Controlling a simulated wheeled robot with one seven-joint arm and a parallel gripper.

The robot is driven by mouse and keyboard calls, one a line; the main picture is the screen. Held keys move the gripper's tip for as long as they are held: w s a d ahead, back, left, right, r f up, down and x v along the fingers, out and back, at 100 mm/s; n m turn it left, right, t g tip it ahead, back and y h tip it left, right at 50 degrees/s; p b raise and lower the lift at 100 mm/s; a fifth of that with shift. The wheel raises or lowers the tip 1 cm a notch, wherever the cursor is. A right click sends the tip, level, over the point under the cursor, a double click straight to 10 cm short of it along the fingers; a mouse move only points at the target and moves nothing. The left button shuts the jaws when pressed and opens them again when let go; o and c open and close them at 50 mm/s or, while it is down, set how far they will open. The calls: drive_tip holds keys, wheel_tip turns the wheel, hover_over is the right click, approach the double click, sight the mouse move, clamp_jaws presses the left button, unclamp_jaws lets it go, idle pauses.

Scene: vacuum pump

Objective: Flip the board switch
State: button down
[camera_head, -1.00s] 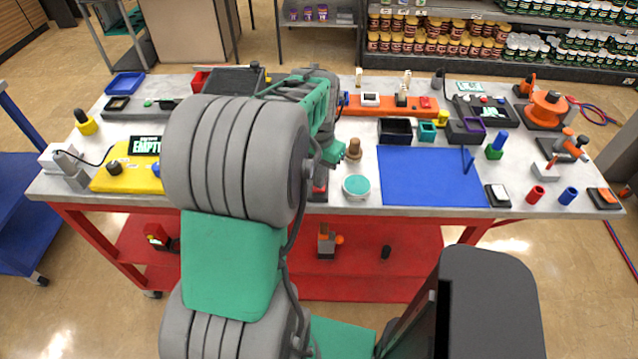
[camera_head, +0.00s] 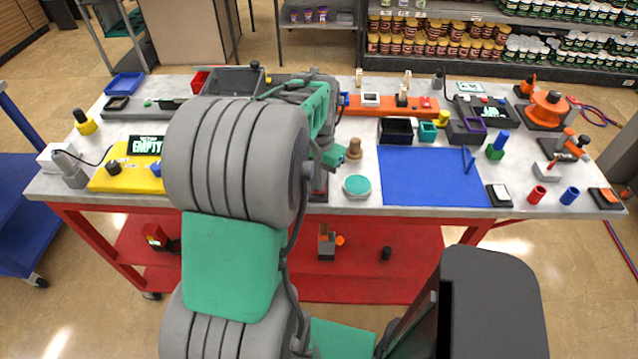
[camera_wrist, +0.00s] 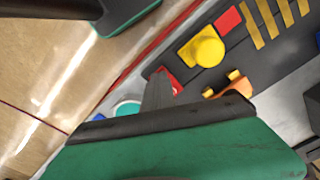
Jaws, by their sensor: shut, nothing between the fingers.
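A dark board (camera_wrist: 215,68) lies on the table in the wrist view. It carries a round yellow knob (camera_wrist: 203,47), a red square (camera_wrist: 228,20), yellow strips and a small red part (camera_wrist: 174,84). I cannot tell for sure which part is the switch; the small red part is partly hidden behind my fingers. My gripper (camera_wrist: 158,88) is shut and empty, its tips over the board's edge beside that red part. I cannot tell whether they touch it. In the head view my arm hides most of the board; only a dark end (camera_head: 318,188) shows.
An orange piece (camera_wrist: 236,84) lies near the knob. A blue mat (camera_head: 430,178) lies to the right, largely clear.

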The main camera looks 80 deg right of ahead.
drive_tip(key=shift+r+p, duration=2.5)
drive_tip(key=shift+r, duration=0.9)
